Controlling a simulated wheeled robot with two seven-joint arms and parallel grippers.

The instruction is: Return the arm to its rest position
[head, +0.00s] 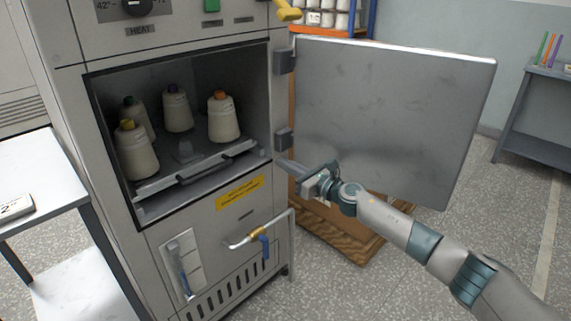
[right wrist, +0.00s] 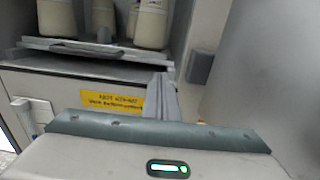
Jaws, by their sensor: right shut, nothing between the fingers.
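My right arm comes in from the lower right in the head view. Its gripper (head: 284,164) is shut and empty, just in front of the cabinet's right front edge, below the lower door hinge. In the right wrist view the closed fingers (right wrist: 162,98) point toward the cabinet front, right of the yellow label (right wrist: 112,102). The cabinet door (head: 395,115) stands wide open to the right, beyond my forearm. Inside the chamber, several cream bobbins (head: 223,118) with coloured tops stand on a tray (head: 163,181) with a dark handle. My left gripper is not in view.
A pipe handle (head: 236,243) with a blue valve lever (head: 265,246) projects from the lower cabinet front. A white side table (head: 40,165) stands at left. A wooden pallet (head: 365,248) lies on the floor under the open door. A grey bench (head: 540,100) stands at far right.

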